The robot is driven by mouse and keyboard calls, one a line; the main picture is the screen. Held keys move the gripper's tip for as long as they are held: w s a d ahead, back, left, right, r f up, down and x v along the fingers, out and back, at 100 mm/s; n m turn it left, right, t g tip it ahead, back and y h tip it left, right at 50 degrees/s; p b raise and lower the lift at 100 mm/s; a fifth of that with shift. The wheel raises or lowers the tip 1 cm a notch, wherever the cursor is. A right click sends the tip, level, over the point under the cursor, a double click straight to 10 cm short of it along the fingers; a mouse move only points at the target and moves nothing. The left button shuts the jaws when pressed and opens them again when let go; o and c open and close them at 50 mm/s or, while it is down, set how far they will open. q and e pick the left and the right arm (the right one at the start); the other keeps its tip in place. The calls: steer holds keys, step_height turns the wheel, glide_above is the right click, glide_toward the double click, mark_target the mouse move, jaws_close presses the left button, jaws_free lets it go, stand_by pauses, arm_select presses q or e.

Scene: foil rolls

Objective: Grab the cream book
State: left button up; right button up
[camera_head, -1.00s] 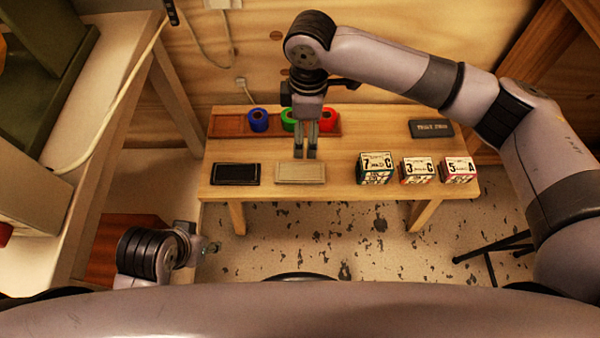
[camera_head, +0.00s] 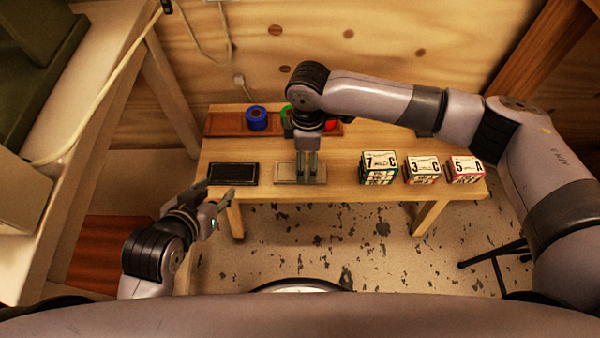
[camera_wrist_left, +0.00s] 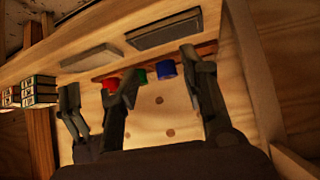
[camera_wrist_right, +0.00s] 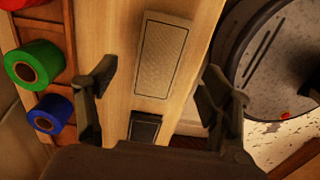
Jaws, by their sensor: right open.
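The cream book (camera_head: 285,172) lies flat near the table's front edge, right of a black book (camera_head: 233,173). My right gripper (camera_head: 307,180) points down over the cream book's right part, hiding some of it. In the right wrist view, the cream book (camera_wrist_right: 162,55) lies between and beyond the open fingers (camera_wrist_right: 158,82), which hold nothing; I cannot tell the exact height. My left gripper (camera_head: 220,205) is low, in front of the table's left end. The left wrist view shows its fingers (camera_wrist_left: 158,82) apart and empty, and the cream book (camera_wrist_left: 92,57) too.
Blue (camera_head: 257,118), green (camera_wrist_right: 35,65) and red (camera_head: 331,125) rolls stand on a wooden tray (camera_head: 220,124) behind the books. Several numbered boxes (camera_head: 421,169) stand at the table's right. Bare tabletop (camera_head: 340,165) lies between the cream book and the boxes.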

mark_target(284, 171)
steer(key=shift+f, duration=0.3)
steer(key=f+b, duration=0.1)
steer(key=f, duration=0.1)
steer(key=f+b, duration=0.1)
steer(key=f, duration=0.1)
steer(key=shift+a+f, duration=0.2)
steer(key=shift+f, duration=0.05)
arm_select(q)
steer(key=w+d+r+t+h, duration=0.2)
steer(key=w+r+t, duration=0.4)
steer(key=r, duration=0.3)
steer(key=shift+d+r+t, duration=0.2)
steer(key=shift+d+t, duration=0.1)
steer(key=shift+d, duration=0.2)
arm_select(e)
steer(key=shift+f, duration=0.1)
steer(key=shift+c, duration=0.5)
steer(key=c, duration=1.2)
arm_select(q)
steer(key=shift+f, duration=0.1)
